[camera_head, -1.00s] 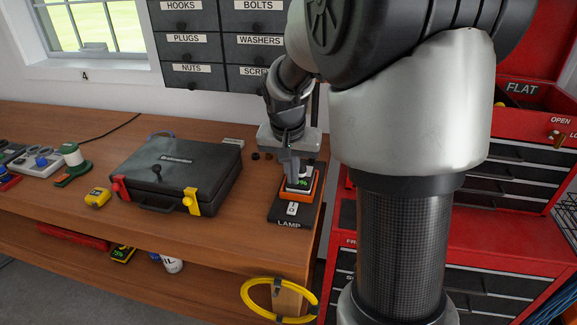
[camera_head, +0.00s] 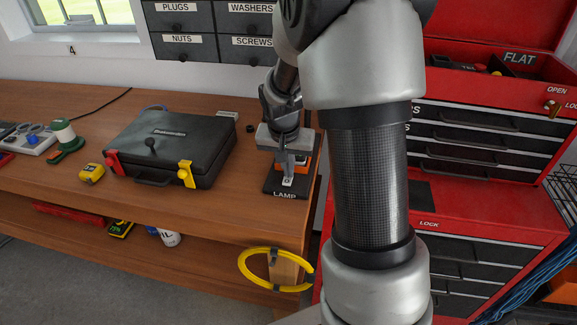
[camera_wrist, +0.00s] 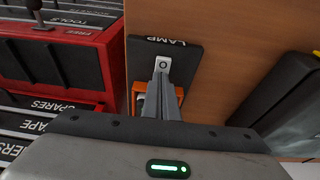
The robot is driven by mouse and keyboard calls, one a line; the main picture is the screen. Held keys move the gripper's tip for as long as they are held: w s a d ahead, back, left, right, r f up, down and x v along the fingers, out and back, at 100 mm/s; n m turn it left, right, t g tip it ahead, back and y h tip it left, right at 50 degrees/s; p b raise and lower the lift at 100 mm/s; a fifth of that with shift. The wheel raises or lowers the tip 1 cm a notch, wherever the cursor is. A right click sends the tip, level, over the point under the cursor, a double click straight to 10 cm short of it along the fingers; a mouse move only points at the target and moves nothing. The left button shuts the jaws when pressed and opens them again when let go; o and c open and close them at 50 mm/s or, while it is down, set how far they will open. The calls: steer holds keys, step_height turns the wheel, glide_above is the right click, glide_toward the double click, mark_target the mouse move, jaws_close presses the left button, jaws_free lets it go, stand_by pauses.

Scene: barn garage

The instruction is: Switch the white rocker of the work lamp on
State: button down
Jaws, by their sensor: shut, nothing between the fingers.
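The work lamp's dark base (camera_head: 271,188), lettered LAMP, lies near the bench's right end. It also shows in the wrist view (camera_wrist: 196,58). Its orange body (camera_head: 308,165) is partly hidden behind my gripper; orange edges show on both sides of the fingers in the wrist view (camera_wrist: 138,93). The white rocker (camera_head: 288,182) sits on the base between body and label; its O-marked end shows in the wrist view (camera_wrist: 162,65). My gripper (camera_head: 287,173) is shut and empty, pointing down, fingertips at the rocker and hiding its other end. I cannot tell whether they touch.
A black case (camera_head: 205,135) with red and yellow latches lies left of the lamp, with a yellow tape measure (camera_head: 91,173) beyond it. A red tool cabinet (camera_head: 470,205) stands right of the bench. A yellow coil (camera_head: 243,275) hangs at the bench front.

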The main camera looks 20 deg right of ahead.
steer(key=shift+d+p, duration=0.1)
steer(key=shift+p, duration=0.2)
steer(key=shift+w+f, duration=0.1)
steer(key=shift+f, duration=0.05)
steer(key=shift+s+a+b, duration=0.45)
steer(key=shift+s, duration=0.3)
steer(key=shift+r, duration=0.25)
